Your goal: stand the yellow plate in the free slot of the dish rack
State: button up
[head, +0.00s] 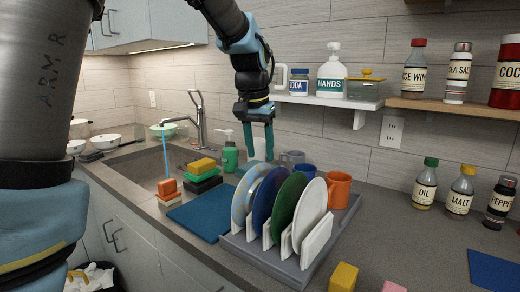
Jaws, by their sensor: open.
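The grey dish rack (233,248) stands on the counter right of the sink. Several plates stand upright in it: a pale bluish one at the left, a dark blue plate (265,197), a green plate (287,208) and a white plate (311,212). White dividers (317,240) show at the right end. I cannot make out a yellow plate, and which slot is free is unclear. My gripper (257,152) is open, pointing down above the back of the rack, in front of the wall. It appears empty and apart from the plates.
A green soap bottle (229,155), stacked sponges (202,168) and a blue mat (203,211) are at the left. A yellow block (343,277) lies in front. Shelves (330,101) hang above.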

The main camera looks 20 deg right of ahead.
jog(key=shift+r, duration=0.1)
jog(key=b+v, duration=0.1)
jog(key=v, duration=1.2)
jog(key=w+a+f+n, duration=0.4)
jog(key=a+f, duration=1)
jog(key=a, duration=0.1)
jog(key=s+a+f+n, duration=0.2)
jog(key=s+a+f, duration=0.2)
jog(key=a+f, duration=0.3)
jog(key=s+a+f+n+y, duration=0.1)
jog(key=s+a+f+n, duration=0.1)
jog(key=s+a+f, duration=0.2)
jog(key=a+f, duration=0.3)
jog(key=a, duration=0.2)
jog(key=shift+s+a+n+y, duration=0.2)
jog(key=shift+n+y, duration=0.1)
